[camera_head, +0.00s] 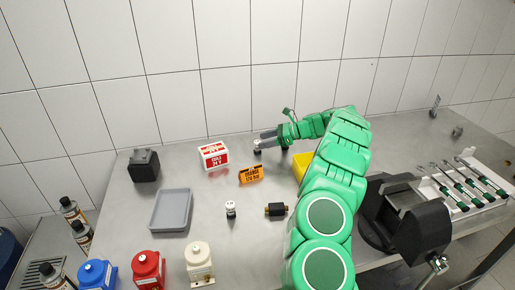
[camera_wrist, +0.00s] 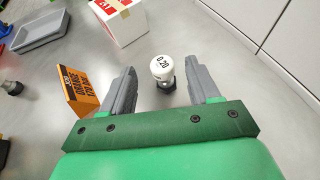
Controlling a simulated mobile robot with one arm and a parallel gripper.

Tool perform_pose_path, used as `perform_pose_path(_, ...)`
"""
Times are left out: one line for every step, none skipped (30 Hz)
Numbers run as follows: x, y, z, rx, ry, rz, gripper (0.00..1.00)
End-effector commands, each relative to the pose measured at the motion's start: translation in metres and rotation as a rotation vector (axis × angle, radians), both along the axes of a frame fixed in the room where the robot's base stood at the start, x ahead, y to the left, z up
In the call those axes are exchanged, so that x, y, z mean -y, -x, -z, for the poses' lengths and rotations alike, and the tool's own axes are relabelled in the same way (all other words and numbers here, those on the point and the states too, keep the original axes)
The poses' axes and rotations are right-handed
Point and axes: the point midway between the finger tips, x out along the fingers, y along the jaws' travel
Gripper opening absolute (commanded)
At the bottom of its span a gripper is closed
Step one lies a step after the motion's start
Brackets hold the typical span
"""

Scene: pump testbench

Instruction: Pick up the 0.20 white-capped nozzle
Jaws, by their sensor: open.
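The white-capped nozzle (camera_wrist: 162,68) stands upright on the metal table in the wrist view, its cap marked 0.20 and its base dark. My gripper (camera_wrist: 165,82) is open, with one grey finger on each side of the nozzle and no finger visibly touching it. In the head view my gripper (camera_head: 262,142) is low over the back of the table, and the nozzle (camera_head: 257,151) shows only as a small pale shape beside the fingers.
A red and white box (camera_head: 214,155) and an orange box (camera_head: 251,175) stand close to my gripper. A grey tray (camera_head: 171,211), a second white-topped part (camera_head: 231,209) and a black-and-brass part (camera_head: 276,210) lie nearer. The tiled wall is behind.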

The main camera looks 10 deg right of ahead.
Motion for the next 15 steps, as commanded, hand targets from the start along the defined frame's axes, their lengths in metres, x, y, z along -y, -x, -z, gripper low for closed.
perform_pose_path(-0.006,-0.003,0.003,-0.001,0.0,-0.002,0.61)
perform_pose_path(-0.009,-0.005,0.004,0.0,0.0,-0.001,0.61)
perform_pose_path(-0.014,-0.007,0.006,0.0,0.0,0.0,0.61)
perform_pose_path(-0.018,-0.009,0.008,0.0,0.0,0.0,0.61)
perform_pose_path(-0.021,-0.01,0.009,0.0,0.0,0.0,0.61)
perform_pose_path(-0.026,-0.012,0.011,0.0,0.001,0.0,0.61)
perform_pose_path(-0.028,-0.013,0.013,0.0,0.001,0.0,0.61)
perform_pose_path(-0.03,-0.013,0.014,0.0,0.001,0.0,0.61)
perform_pose_path(-0.032,-0.014,0.014,0.0,0.001,0.001,0.61)
perform_pose_path(-0.032,-0.014,0.015,0.0,0.001,0.001,0.61)
perform_pose_path(-0.033,-0.014,0.015,0.0,0.001,0.001,0.61)
perform_pose_path(-0.033,-0.014,0.015,0.0,0.001,0.001,0.61)
perform_pose_path(-0.033,-0.015,0.015,0.0,0.001,0.002,0.61)
perform_pose_path(-0.033,-0.015,0.015,0.0,0.001,0.001,0.61)
perform_pose_path(-0.033,-0.014,0.015,0.0,0.001,0.001,0.61)
